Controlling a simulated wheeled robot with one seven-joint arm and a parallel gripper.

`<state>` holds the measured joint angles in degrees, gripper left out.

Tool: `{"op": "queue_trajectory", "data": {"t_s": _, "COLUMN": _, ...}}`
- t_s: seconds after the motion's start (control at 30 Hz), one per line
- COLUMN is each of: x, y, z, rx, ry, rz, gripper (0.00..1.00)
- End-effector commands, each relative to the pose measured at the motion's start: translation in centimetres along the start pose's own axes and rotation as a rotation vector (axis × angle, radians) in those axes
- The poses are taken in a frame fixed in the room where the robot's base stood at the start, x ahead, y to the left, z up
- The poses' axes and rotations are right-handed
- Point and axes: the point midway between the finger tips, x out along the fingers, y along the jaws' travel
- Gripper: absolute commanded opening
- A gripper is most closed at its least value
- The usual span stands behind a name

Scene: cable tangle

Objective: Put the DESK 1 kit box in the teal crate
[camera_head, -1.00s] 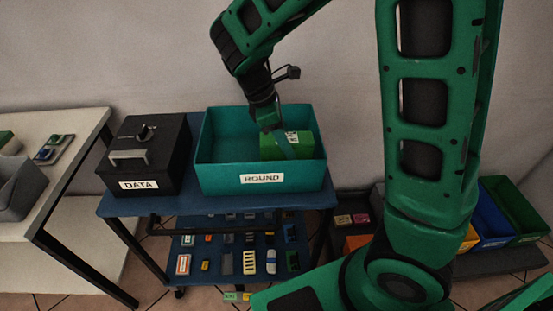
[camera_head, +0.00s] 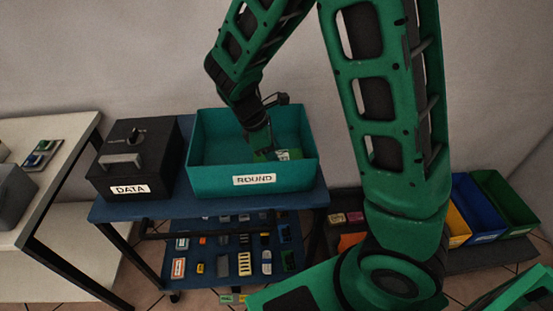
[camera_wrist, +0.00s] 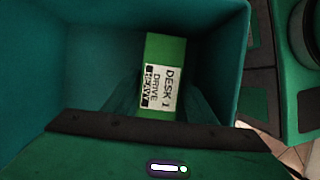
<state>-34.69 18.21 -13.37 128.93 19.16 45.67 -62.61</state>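The DESK 1 kit box (camera_wrist: 165,60) is green with a white label reading DESK 1 DRIVE HEAVY. It is inside the teal crate (camera_head: 215,178), which bears a ROUND label. In the head view the box (camera_head: 290,154) shows only partly above the crate's front wall. My gripper (camera_head: 262,155) reaches down into the crate. In the wrist view my gripper's fingers (camera_wrist: 163,103) lie along both sides of the box and appear shut on it. Whether the box touches the crate floor is hidden.
A black DATA box (camera_head: 135,165) stands left of the crate on the blue cart (camera_head: 230,207). The cart's lower shelf holds several small items. A white table (camera_head: 60,205) is at left. Yellow, blue (camera_head: 481,210) and green bins stand at right.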

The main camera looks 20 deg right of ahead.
Motion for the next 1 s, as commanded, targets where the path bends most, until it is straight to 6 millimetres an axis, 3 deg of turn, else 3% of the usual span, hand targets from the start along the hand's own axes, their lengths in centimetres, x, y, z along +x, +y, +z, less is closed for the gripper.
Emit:
{"op": "queue_trajectory", "data": {"t_s": 0.33, "x": -0.1, "y": 0.0, "z": 0.0, "rx": 0.0, "ry": 0.001, "rz": 0.001, "gripper": 0.62}}
{"op": "queue_trajectory", "data": {"t_s": 0.47, "x": -1.0, "y": 0.1, "z": -0.1, "rx": -0.001, "ry": 0.003, "rz": 0.003, "gripper": 0.62}}
{"op": "queue_trajectory", "data": {"t_s": 1.0, "x": -10.5, "y": 0.0, "z": -0.1, "rx": -0.001, "ry": 0.002, "rz": 0.003, "gripper": 0.62}}
